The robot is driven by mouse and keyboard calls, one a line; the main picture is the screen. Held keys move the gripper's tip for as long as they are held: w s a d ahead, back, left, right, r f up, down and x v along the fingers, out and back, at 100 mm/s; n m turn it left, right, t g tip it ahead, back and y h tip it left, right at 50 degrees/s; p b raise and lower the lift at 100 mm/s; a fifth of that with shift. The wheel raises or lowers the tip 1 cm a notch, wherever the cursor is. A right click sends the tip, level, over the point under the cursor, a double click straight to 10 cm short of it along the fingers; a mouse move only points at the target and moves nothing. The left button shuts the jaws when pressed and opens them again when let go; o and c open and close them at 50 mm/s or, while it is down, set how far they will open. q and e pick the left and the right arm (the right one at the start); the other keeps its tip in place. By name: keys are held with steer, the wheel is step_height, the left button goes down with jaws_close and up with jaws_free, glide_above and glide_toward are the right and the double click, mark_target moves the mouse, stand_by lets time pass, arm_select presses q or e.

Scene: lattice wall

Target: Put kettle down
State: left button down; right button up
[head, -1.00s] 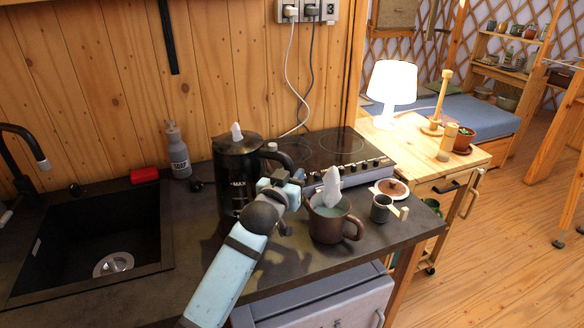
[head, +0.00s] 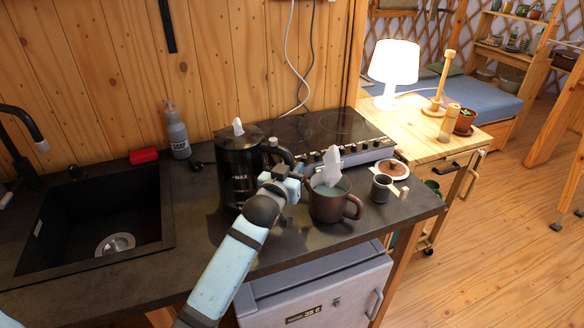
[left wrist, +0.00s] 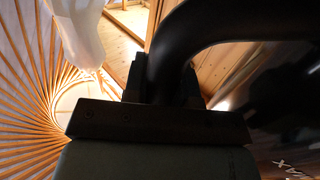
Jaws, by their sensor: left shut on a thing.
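The black kettle (head: 238,182) with a MAX mark stands upright at the counter between the sink and the brown mug. A small whitish piece shows on its lid. My left gripper (head: 288,180) is shut on the kettle's handle, on the kettle's right side. In the left wrist view the dark curved handle (left wrist: 185,50) passes into the jaws. Whether the kettle's base touches the counter (head: 180,235) is hard to tell; my arm hides part of its lower edge. My right gripper does not show.
A brown mug (head: 327,205) with a white piece standing in it is close right of my gripper. The sink (head: 90,220), soap bottle (head: 178,135) and red sponge (head: 144,156) lie left.

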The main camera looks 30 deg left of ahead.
arm_select(q)
steer(key=c, duration=1.4)
jaws_free()
steer(key=shift+f, duration=0.1)
steer(key=o, duration=0.5)
steer(key=s, duration=0.4)
steer(key=s+r, duration=0.1)
steer(key=s, duration=0.3)
steer(key=s+d, duration=0.1)
steer(key=s, duration=0.3)
steer(key=shift+r, duration=0.2)
